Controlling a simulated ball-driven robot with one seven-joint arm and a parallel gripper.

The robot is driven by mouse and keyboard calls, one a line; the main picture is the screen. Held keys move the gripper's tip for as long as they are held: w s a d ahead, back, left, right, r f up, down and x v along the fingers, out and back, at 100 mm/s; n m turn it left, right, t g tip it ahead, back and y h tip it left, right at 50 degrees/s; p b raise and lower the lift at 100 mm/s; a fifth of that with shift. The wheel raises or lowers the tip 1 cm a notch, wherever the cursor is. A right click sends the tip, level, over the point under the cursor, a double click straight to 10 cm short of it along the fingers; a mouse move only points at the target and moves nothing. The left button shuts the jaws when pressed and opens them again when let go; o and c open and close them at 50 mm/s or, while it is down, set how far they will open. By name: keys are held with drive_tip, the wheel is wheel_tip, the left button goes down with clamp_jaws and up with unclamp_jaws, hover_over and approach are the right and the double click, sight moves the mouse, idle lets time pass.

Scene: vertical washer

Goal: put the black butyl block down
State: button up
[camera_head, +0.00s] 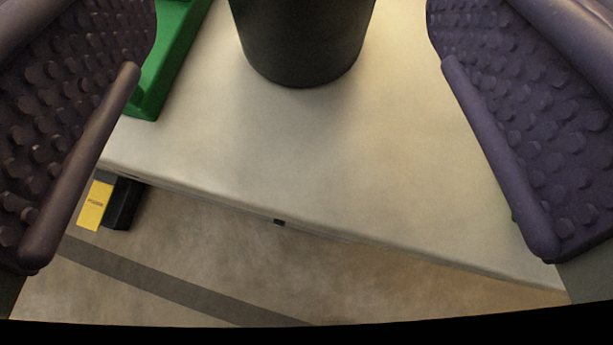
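A black, rounded, smooth-sided block (303,40) is at the top middle of the camera_head view, cut off by the frame's upper edge. It looks like the black butyl block, and its lower end seems to rest on a pale tabletop (290,150). My gripper (290,165) has its two purple, studded fingers wide apart at the left and right of the picture. Clear gaps show between the block and both fingers. Nothing is held between them in view. The upper part of the block is out of frame.
A green object (165,65) lies on the tabletop at upper left, partly behind the left finger. The table's front edge runs diagonally below. A yellow-and-black object (97,203) is below the edge at left. The tabletop before the block is clear.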

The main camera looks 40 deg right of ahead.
sight(295, 43)
drive_tip(key=shift+s+a+f, duration=0.15)
drive_tip(key=shift+s+f, duration=0.2)
drive_tip(key=shift+f, duration=0.25)
drive_tip(key=shift+w+f, duration=0.2)
drive_tip(key=b+x, duration=0.1)
drive_tip(key=x, duration=0.3)
drive_tip(key=b+x, duration=0.1)
drive_tip(key=x, duration=0.2)
drive_tip(key=shift+d+r+b, duration=0.25)
drive_tip(key=shift+d+b, duration=0.05)
drive_tip(key=shift+d, duration=0.05)
drive_tip(key=shift+r, duration=0.1)
drive_tip(key=c, duration=1)
